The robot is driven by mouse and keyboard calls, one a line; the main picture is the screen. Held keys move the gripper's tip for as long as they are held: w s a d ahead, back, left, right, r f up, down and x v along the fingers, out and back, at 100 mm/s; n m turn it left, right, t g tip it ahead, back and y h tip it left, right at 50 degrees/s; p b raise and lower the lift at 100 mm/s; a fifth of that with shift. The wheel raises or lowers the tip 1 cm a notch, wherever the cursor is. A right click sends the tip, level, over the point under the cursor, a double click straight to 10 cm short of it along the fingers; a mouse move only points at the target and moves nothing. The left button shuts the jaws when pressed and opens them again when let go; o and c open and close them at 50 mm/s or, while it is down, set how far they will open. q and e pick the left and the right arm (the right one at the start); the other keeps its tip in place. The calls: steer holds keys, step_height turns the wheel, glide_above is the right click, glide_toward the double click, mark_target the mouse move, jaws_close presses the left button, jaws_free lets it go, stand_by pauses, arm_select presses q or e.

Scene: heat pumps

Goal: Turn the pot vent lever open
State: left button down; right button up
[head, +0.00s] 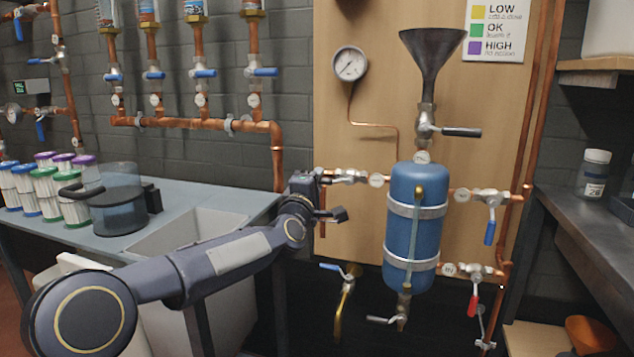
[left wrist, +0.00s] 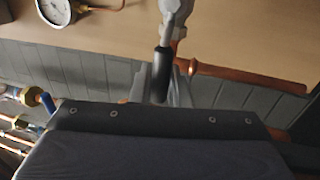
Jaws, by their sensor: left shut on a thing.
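The blue pot (head: 414,225) stands upright against a wooden panel, with silver bands around it. A metal valve (head: 350,176) sits on the pipe at its upper left. My left gripper (head: 318,177) is at the left end of this valve, and its wrist hides part of the fitting. In the left wrist view, a black-handled lever (left wrist: 163,72) runs down from a metal valve body (left wrist: 177,18) between the jaws of my left gripper (left wrist: 170,93). The gripper is shut on this handle. The lever's exact angle is hard to tell in the head view. My right gripper is not in view.
A funnel (head: 431,55) with a black-handled valve (head: 460,132) tops the pot. Blue and red levers (head: 473,300) hang at its right. A gauge (head: 350,64) is above left; a sink (head: 195,230) and counter stand left. A yellow spout (head: 345,298) hangs below.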

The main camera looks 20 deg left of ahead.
arm_select(q)
steer(key=shift+f, duration=0.15)
steer(key=c, duration=1.5)
jaws_free()
steer(key=shift+o, duration=0.2)
steer(key=s+f, duration=0.1)
steer(key=s, duration=0.6)
steer(key=shift+s+a+f, duration=0.15)
steer(key=shift+s+f, duration=0.1)
steer(key=shift+s, duration=0.1)
